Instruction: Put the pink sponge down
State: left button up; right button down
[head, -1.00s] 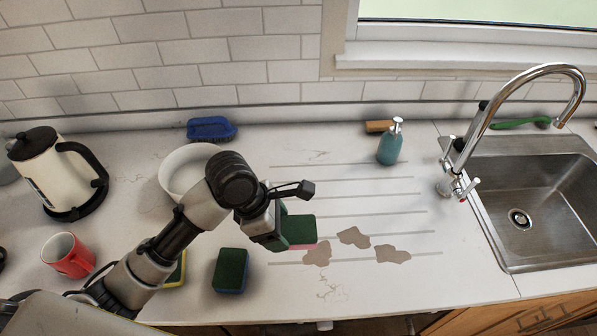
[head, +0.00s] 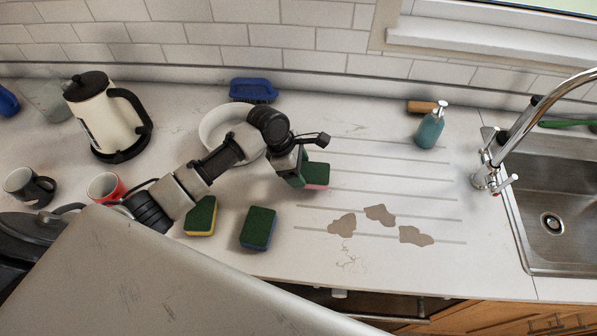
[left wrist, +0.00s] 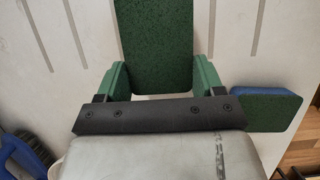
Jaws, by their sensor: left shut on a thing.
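The pink sponge (head: 317,174) has a green top and a pink lower edge in the head view. My left gripper (head: 303,172) is shut on it, over the left part of the grooved drainboard area, behind the brown stains. Whether the sponge touches the counter cannot be told. In the left wrist view the green face of the pink sponge (left wrist: 158,45) shows between the two green fingers of my left gripper (left wrist: 160,82). My right gripper is not in view.
A yellow sponge (head: 201,217) and a blue sponge (head: 258,228) lie in front. Brown stains (head: 380,215) mark the counter. A white bowl (head: 212,124) stands behind my left arm. A soap bottle (head: 431,128) and sink (head: 553,190) are right. The counter between stains and bottle is clear.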

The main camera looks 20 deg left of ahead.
pick_arm(q)
notch_tip(320, 180, down, 2)
jog(key=shift+f, duration=0.25)
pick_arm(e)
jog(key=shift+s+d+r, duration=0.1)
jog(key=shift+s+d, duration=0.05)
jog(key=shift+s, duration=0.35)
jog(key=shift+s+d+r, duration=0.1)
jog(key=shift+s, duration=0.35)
pick_arm(q)
jog(key=o, duration=0.9)
jog(key=shift+f, duration=0.1)
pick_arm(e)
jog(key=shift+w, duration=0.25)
pick_arm(q)
jog(key=shift+r, duration=0.3)
jog(key=b+v, duration=0.1)
jog(key=v, duration=1)
jog(key=shift+s+a+r, duration=0.1)
jog(key=shift+a+r, duration=0.1)
jog(key=shift+r, duration=0.15)
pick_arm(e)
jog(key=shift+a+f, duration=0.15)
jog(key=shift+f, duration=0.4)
